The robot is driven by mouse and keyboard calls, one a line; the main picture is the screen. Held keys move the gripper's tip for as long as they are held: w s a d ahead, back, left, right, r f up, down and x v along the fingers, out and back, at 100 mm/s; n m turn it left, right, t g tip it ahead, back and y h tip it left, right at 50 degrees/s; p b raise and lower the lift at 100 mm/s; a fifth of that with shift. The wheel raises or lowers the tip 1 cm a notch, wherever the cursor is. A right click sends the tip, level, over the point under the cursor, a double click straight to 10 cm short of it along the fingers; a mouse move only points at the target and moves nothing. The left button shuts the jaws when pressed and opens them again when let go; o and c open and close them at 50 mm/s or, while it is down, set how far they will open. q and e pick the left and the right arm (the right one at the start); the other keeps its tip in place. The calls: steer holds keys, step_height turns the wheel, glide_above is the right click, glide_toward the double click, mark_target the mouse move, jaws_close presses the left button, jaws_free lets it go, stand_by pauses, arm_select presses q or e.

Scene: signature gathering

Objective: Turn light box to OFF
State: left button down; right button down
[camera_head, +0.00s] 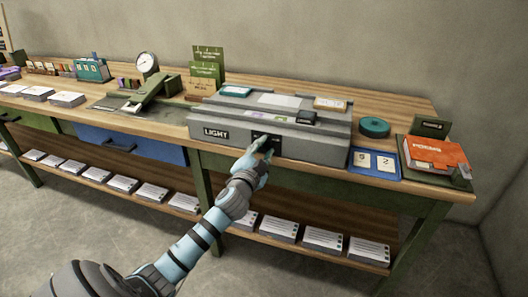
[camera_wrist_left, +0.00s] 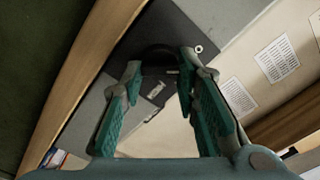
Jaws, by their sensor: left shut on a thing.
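The light box (camera_head: 325,150) is a long grey unit on the workbench with a "LIGHT" label (camera_head: 216,133) on its front. A dark switch panel (camera_head: 274,137) sits right of the label, and it also shows in the left wrist view (camera_wrist_left: 185,32). My left gripper (camera_head: 264,144) is at this panel, its fingers pointing into it. In the left wrist view my left gripper (camera_wrist_left: 160,66) has its fingertips on either side of a dark rounded knob (camera_wrist_left: 157,54) and is shut on it. The knob's exact setting cannot be read. My right gripper is not in view.
Small cards and a dark block lie on the light box top. A teal tape roll (camera_head: 373,127), a blue tray (camera_head: 375,172) and an orange forms box (camera_head: 436,151) stand at the right. A green press (camera_head: 152,91) stands left. Paper stacks fill the lower shelf.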

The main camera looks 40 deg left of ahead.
arm_select(q)
steer(key=shift+n, duration=0.9)
steer(key=c, duration=1.2)
jaws_free()
steer(key=shift+c, duration=0.2)
steer(key=v, duration=1.2)
